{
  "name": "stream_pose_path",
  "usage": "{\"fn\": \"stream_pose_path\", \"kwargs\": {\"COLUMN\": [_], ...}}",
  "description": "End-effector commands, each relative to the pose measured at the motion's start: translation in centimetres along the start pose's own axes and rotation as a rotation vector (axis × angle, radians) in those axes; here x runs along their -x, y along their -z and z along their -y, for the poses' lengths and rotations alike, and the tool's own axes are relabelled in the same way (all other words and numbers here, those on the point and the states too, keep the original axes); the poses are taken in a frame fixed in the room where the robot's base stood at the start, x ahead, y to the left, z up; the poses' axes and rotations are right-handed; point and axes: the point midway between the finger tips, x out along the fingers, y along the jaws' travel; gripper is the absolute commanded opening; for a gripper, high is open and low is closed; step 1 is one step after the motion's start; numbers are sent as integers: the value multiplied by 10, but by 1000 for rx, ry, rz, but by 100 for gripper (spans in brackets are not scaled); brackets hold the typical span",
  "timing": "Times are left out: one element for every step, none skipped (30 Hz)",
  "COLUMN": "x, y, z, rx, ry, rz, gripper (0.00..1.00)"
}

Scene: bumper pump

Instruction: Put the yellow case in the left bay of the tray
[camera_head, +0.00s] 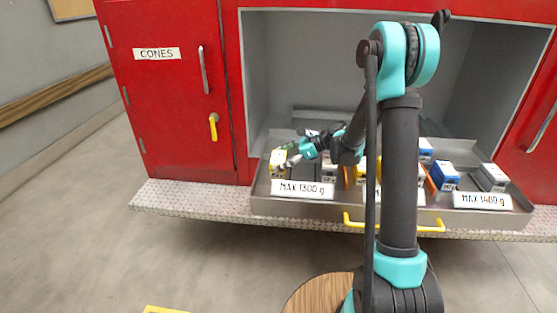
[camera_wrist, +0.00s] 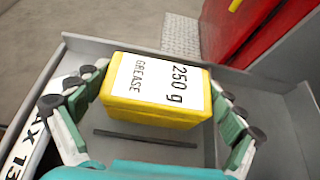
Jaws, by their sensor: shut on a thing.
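The yellow case (camera_wrist: 152,112) has a white label reading "GREASE 250 g" and lies between my gripper's fingers in the wrist view. My gripper (camera_wrist: 158,110) is shut on it, with a green-padded finger on each side. In the head view the yellow case (camera_head: 278,158) is at the left end of the tray, above the "MAX 1300 g" label, and my gripper (camera_head: 290,152) is at it. The grey tray (camera_head: 415,215) sits on the red cabinet's ledge. The case is in or just over the left bay; I cannot tell whether it touches the floor.
A blue-and-white box (camera_head: 445,177) and a grey-and-white box (camera_head: 491,178) stand at the tray's right, behind the "MAX 3400 g" label (camera_head: 482,201). More boxes stand mid-tray, partly hidden by my arm. A yellow handle (camera_head: 353,222) is on the tray's front.

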Motion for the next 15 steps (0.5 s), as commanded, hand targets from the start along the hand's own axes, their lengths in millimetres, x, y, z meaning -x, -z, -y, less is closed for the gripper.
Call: {"fn": "stream_pose_path", "kwargs": {"x": [0, -1, -1, -1, -1, -1, -1, -1, -1, -1, -1, -1, -1, -1, -1], "y": [1, 1, 2, 2, 2, 2, 2, 2, 2, 2, 2, 2, 2, 2, 1], "z": [0, 0, 0, 0, 0, 0, 0, 0, 0, 0, 0, 0, 0, 0, 0], "rx": [0, 0, 0, 0, 0, 0, 0, 0, 0, 0, 0, 0, 0, 0, 0], "ry": [0, 0, 0, 0, 0, 0, 0, 0, 0, 0, 0, 0, 0, 0, 0], "rz": [0, 0, 0, 0, 0, 0, 0, 0, 0, 0, 0, 0, 0, 0, 0], "gripper": [57, 57, 57, 98, 100, 100, 100, 100, 100, 100, 100, 100, 100, 100, 100]}}
